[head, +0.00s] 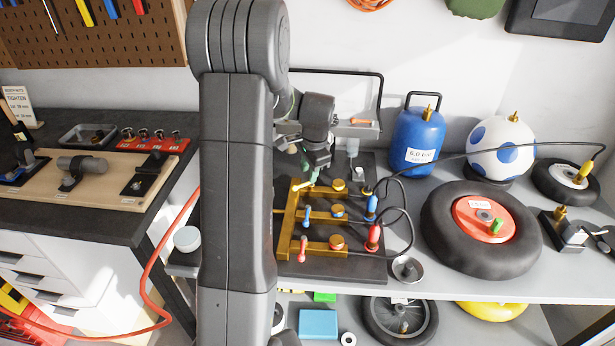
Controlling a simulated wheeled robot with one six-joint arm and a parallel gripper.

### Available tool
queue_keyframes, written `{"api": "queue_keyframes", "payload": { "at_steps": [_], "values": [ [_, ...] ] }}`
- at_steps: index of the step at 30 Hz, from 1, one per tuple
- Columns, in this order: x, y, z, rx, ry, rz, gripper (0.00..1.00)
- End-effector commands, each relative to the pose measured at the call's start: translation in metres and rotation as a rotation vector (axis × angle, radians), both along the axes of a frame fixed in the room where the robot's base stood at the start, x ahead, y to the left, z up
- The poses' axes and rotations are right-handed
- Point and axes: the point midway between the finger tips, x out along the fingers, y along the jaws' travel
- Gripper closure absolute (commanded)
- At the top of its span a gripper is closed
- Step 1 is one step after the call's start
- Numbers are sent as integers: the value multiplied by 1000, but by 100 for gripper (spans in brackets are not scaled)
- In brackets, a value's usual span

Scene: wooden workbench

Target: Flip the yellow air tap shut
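A brass air manifold (289,222) with three branches lies on a dark plate on the bench, right of my arm. The yellow tap (302,187) is on its top branch, with its small lever lying roughly along the branch. The blue tap (306,214) is on the middle branch and the red tap (303,248) on the lowest; their levers point more across the pipes. My gripper (313,172) points down just above and right of the yellow lever. Whether it touches the lever is unclear. Its fingers are small and partly hidden, so their opening cannot be told.
Blue and red hose connectors (372,207) with black hoses stand right of the manifold. A blue air tank (417,140), a spotted ball (500,150) and a large tyre (440,235) stand further right. A small metal dish (406,268) lies near the front edge.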

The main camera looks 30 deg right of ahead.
Motion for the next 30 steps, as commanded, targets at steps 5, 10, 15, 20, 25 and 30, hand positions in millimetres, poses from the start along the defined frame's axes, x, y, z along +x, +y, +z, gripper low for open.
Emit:
{"api": "queue_keyframes", "payload": {
  "at_steps": [5,10,15,20,25,30],
  "values": [
    [5,1,-25,1,2,1,69],
    [7,1,-35,0,0,2,69],
    [7,1,-36,0,0,2,69],
    [7,1,-36,0,0,2,77],
    [7,1,-36,0,0,1,100],
    [7,1,-36,0,0,5,100]
  ]
}}
